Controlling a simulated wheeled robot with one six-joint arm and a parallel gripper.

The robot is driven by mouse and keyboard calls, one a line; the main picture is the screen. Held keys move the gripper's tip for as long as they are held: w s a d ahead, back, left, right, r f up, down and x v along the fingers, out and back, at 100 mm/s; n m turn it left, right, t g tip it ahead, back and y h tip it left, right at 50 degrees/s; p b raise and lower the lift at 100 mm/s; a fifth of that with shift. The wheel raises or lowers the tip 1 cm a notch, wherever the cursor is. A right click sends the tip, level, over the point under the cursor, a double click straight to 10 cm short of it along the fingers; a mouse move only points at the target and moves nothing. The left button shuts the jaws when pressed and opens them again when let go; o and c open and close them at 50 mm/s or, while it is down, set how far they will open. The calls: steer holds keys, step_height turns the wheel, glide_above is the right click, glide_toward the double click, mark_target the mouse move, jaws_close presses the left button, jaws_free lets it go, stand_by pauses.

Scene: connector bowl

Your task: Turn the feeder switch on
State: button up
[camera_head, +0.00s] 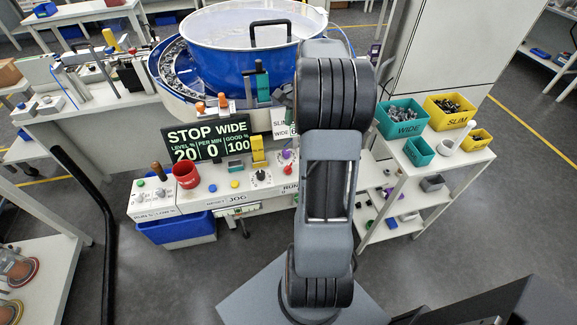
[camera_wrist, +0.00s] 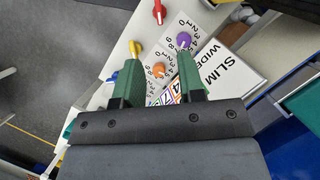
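My gripper (camera_wrist: 158,60) is open, its two green fingers apart with nothing held between them. It is above the control panel. An orange knob (camera_wrist: 158,70) shows between the fingers, and a purple knob (camera_wrist: 184,40) is by the right fingertip; both have number dials. A yellow switch handle (camera_wrist: 135,50) is by the left fingertip, and a red switch handle (camera_wrist: 158,12) is farther up. I cannot read a label that tells which is the feeder switch. In the head view my arm hides the gripper and part of the panel; the purple knob (camera_head: 287,155) shows beside it.
A display (camera_head: 208,138) reads STOP, WIDE, 20, 0 and 100. A big blue bowl (camera_head: 225,60) stands behind the panel. A red cup (camera_head: 187,175) stands at the left. A SLIM/WIDE sign (camera_wrist: 228,70) is close right of the fingers. Teal and yellow bins (camera_head: 447,110) stand right.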

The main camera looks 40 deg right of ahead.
mark_target(288, 165)
steer(key=x, duration=1.4)
steer(key=shift+d+f, duration=0.1)
steer(key=shift+d, duration=0.15)
jaws_close()
